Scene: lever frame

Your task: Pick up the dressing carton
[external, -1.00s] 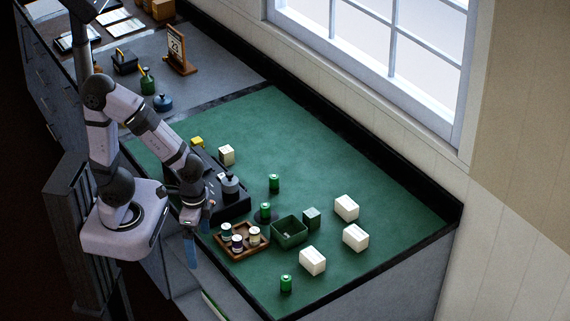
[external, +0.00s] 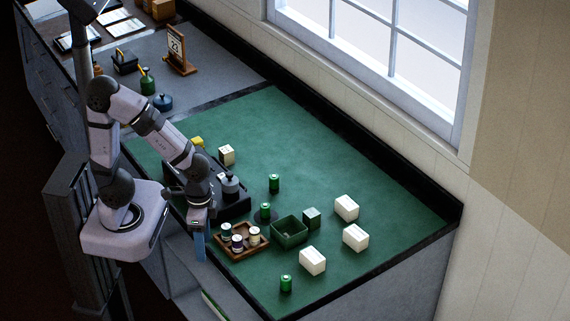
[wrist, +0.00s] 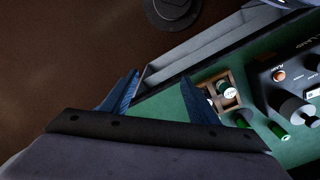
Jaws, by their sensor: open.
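Several pale boxes could be the dressing carton, and I cannot tell which one it is. Three white cartons stand on the right of the green mat: one at the back (external: 346,208), one at the right (external: 355,238) and one nearer the front (external: 312,261). A smaller cream box (external: 227,155) stands at the far left of the mat. My gripper (external: 201,247) hangs at the counter's front edge, left of the wooden tray and well away from all these boxes. Its blue fingers are apart and empty in the wrist view (wrist: 160,99), which shows no carton.
A wooden tray (external: 243,253) with small jars lies just right of my gripper. Behind it is a black device (external: 238,208) with a knob. A green open bin (external: 289,235), a green block (external: 312,217) and green cylinders (external: 286,284) stand nearby. The mat's back is clear.

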